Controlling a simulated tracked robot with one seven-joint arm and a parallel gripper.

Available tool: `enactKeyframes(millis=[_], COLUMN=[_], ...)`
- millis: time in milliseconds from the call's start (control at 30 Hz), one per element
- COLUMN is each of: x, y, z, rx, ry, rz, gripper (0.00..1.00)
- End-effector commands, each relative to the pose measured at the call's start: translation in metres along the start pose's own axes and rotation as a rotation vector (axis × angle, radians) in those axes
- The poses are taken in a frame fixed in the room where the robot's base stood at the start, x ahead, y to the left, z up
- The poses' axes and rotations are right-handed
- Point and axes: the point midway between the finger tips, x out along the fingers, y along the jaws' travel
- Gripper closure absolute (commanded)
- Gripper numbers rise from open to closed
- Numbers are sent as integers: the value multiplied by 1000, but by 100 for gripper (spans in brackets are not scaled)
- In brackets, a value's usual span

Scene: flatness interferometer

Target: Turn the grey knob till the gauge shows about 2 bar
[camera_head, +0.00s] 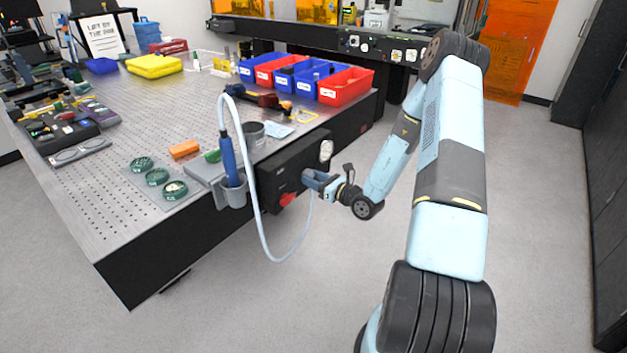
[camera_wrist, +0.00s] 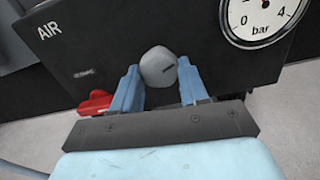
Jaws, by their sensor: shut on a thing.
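The grey knob (camera_wrist: 158,67) sits on the front of a black box marked AIR (camera_wrist: 90,50), between the two blue fingers of my gripper (camera_wrist: 160,84). The fingers are shut on it, one on each side. A short dark mark shows on the knob's face. The round white gauge (camera_wrist: 262,17), marked 0, 4 and bar, is up and right of the knob, cut off by the top of the wrist view. I cannot read its needle. In the head view the gauge (camera_head: 326,150) is too small to read, and my gripper (camera_head: 311,180) hides the knob.
A red valve handle (camera_wrist: 96,103) is low on the box, left of the knob. A pale hose (camera_head: 245,180) loops down beside the box near a blue-handled tool (camera_head: 228,156) in a grey holder. The perforated table (camera_head: 110,190) carries bins and parts. The floor at right is clear.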

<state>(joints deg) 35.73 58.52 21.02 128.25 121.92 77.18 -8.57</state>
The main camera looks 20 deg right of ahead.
Motion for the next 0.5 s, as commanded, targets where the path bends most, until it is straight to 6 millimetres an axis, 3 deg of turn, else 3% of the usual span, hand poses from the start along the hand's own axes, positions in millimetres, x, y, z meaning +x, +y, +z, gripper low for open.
enactKeyframes(millis=[233,267,500], x=[0,-1,0], y=[0,0,0], z=[0,0,0], rx=[4,4,3], ry=[1,1,1], rz=[-1,-1,0], gripper=[87,54,31])
